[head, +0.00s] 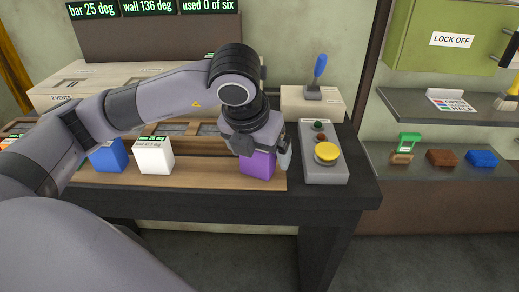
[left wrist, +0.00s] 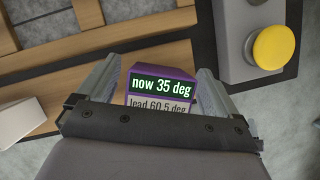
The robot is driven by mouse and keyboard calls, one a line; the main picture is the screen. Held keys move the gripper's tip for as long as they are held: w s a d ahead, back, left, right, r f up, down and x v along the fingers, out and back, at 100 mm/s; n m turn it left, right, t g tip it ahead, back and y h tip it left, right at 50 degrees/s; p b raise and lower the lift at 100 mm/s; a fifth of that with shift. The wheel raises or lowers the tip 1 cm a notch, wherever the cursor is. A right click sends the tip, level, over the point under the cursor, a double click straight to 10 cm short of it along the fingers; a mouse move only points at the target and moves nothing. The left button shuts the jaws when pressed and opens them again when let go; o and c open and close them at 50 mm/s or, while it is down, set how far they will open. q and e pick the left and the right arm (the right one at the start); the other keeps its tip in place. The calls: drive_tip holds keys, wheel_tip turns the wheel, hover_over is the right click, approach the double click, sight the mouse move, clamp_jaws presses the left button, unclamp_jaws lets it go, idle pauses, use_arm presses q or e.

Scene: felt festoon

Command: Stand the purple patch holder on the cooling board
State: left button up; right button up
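The purple patch holder (head: 257,165) stands at the right end of the long wooden cooling board (head: 210,177). In the left wrist view the purple holder (left wrist: 163,73) shows its label, "now 35 deg" over "lead 60.5 deg". My left gripper (head: 263,150) is over the holder, with one finger on each side. In the left wrist view the left gripper's fingers (left wrist: 162,65) are spread wider than the holder, with narrow gaps, so it looks open. The holder's lower part is hidden in the wrist view. My right gripper is not in view.
A white holder (head: 154,155) and a blue holder (head: 108,156) stand farther left on the board. A control box with a yellow button (head: 326,153) is close on the right. A blue-handled lever (head: 317,75) stands behind. Shelves at right hold small coloured things.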

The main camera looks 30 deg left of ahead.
use_arm(q)
drive_tip(key=shift+r, duration=0.2)
drive_tip(key=p+v, duration=0.2)
drive_tip(key=v, duration=1)
